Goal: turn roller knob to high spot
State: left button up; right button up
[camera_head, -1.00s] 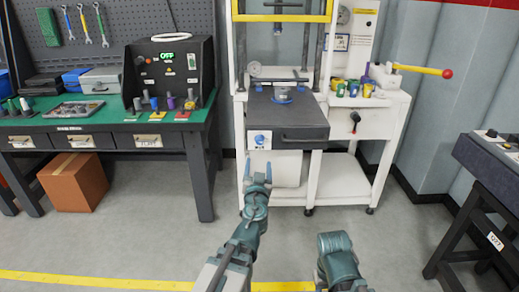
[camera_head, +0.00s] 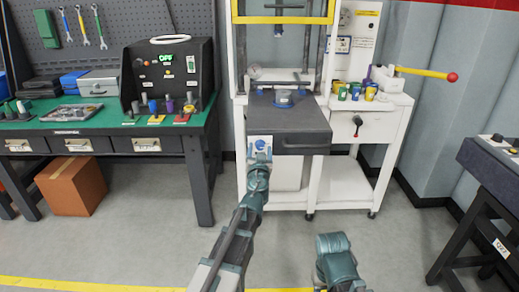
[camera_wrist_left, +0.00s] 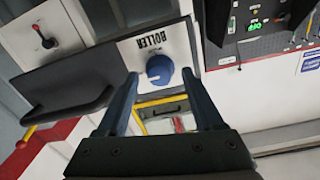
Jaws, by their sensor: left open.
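The blue roller knob (camera_wrist_left: 159,70) sits on a white plate lettered ROLLER, on the front of the dark-topped machine. It also shows in the head view (camera_head: 261,145). My left gripper (camera_wrist_left: 160,79) is open, with one finger to each side of the knob in the wrist view. I cannot tell whether the fingers touch it. In the head view the left gripper (camera_head: 259,150) is in front of the plate. The knob's setting and the high spot marking are too small to read. My right arm shows only as a link at the bottom; its gripper is out of view.
The dark drawer front (camera_head: 303,142) is right of the knob plate. A black lever with a red tip (camera_head: 357,122) is farther right on the white stand. A green-topped bench (camera_head: 100,125) stands left. Open floor lies in front.

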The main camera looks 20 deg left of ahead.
pick_arm(q)
jog(key=shift+w, duration=0.15)
grip_shut()
jog(key=shift+m, duration=0.4)
jog(key=m, duration=0.8)
jog(key=shift+p, duration=0.3)
jog(key=m, duration=0.4)
jog(key=shift+d+m, duration=0.1)
jog(key=shift+m, duration=0.2)
jog(key=shift+f+m, duration=0.1)
jog(key=shift+m, duration=1.9)
